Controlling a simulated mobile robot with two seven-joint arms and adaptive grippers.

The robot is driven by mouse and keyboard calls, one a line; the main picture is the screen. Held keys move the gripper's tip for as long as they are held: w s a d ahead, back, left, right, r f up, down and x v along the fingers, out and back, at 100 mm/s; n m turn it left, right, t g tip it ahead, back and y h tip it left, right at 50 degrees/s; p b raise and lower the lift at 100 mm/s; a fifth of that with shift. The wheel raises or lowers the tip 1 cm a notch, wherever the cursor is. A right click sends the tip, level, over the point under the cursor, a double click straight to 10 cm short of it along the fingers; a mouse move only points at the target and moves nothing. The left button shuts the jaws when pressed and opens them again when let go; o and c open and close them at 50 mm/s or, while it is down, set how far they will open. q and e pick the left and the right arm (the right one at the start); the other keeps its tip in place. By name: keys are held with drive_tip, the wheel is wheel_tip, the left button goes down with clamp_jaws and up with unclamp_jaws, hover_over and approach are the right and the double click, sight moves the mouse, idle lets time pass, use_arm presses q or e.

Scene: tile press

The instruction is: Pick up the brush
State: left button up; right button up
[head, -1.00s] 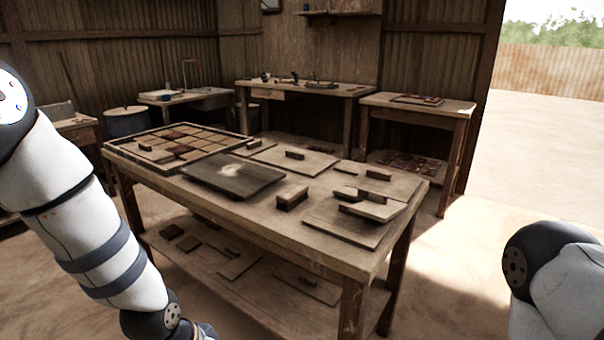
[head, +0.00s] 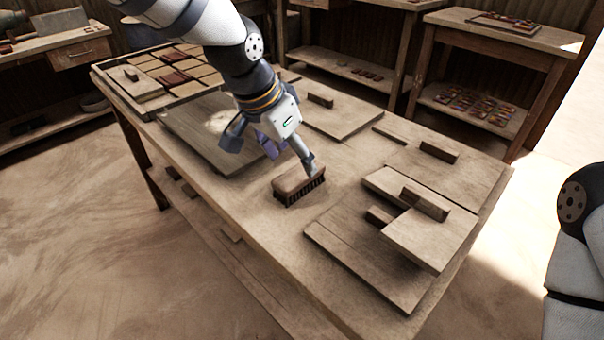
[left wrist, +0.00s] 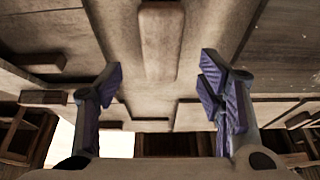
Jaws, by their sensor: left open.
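The brush (head: 298,184) lies on the wooden table, brown back up and dark bristles down, between the dark slab and the layered boards. My left gripper (head: 270,155) is open and empty just behind the brush in the head view. Its right finger overlaps the brush's far end there; I cannot tell whether it touches. In the left wrist view the two purple-padded fingers (left wrist: 165,90) stand wide apart. A long brown block (left wrist: 161,40) shows between and beyond them; I cannot tell for sure whether it is the brush. My right gripper is out of view.
Left of the brush lies a dark slab (head: 205,133), with a tray of tiles (head: 101,90) beyond it. Boards with raised handles (head: 325,236) cover the table's right side. The table's front strip near the brush is clear.

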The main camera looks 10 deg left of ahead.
sight(298, 172)
use_arm(q)
drive_tip(key=shift+x, duration=3.05)
drive_tip(key=shift+a+f, duration=0.1)
drive_tip(key=shift+f, duration=0.2)
drive_tip(key=shift+c, duration=0.3)
drive_tip(key=c, duration=1.3)
